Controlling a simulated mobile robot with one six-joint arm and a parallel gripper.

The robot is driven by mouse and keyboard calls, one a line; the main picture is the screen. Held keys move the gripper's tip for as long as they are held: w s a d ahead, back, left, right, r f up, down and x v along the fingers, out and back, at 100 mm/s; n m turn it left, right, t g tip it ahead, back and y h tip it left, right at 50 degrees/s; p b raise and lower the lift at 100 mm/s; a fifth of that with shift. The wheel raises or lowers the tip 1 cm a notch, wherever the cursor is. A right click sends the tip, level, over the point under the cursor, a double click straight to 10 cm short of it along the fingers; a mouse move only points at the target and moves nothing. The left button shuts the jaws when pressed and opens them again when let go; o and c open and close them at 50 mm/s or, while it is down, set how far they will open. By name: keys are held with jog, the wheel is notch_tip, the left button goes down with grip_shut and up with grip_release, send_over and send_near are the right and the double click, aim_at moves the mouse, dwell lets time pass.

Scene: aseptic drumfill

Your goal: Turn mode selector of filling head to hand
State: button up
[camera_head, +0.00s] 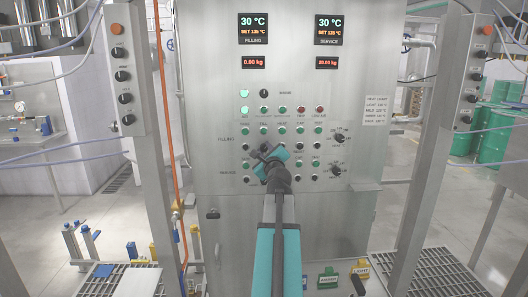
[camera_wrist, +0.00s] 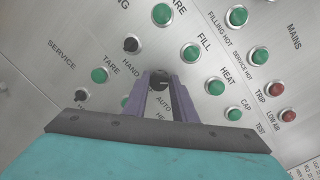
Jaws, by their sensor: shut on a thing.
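In the wrist view, a small black selector knob (camera_wrist: 160,78) sits on the grey panel with the word HAND to its upper left and AUTO to its lower right. A short pale mark shows on its face; I cannot tell for sure which word it points at. The two purple-grey fingers of my gripper (camera_wrist: 160,84) are shut on this knob, one at each side. In the head view my gripper (camera_head: 266,152) is at the middle of the panel, turned at a slant, and hides the knob.
The steel control cabinet (camera_head: 230,215) carries rows of green buttons and black knobs close around my gripper. Green FILL (camera_wrist: 192,54) and HEAT (camera_wrist: 215,87) buttons are nearby. Grey posts with button boxes (camera_head: 124,75) stand on both sides. Displays (camera_head: 252,28) are above.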

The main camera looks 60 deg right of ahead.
jog(key=shift+d, duration=0.1)
jog(key=n, duration=0.4)
jog(key=shift+r, duration=0.2)
jog(key=n+g+b, duration=0.1)
jog(key=n, duration=0.4)
jog(key=shift+w, duration=0.1)
jog(key=n+b, duration=0.2)
jog(key=n, duration=0.3)
jog(key=shift+f+g, duration=0.1)
jog(key=shift+g, duration=0.3)
jog(key=n+b, duration=0.2)
jog(key=n, duration=0.2)
jog(key=shift+g+h+b, duration=0.3)
jog(key=shift+g+b, duration=0.05)
jog(key=shift+g, duration=0.05)
jog(key=shift+n, duration=0.3)
jog(key=o, duration=1)
jog(key=shift+d, duration=0.1)
jog(key=shift+w+f, duration=0.1)
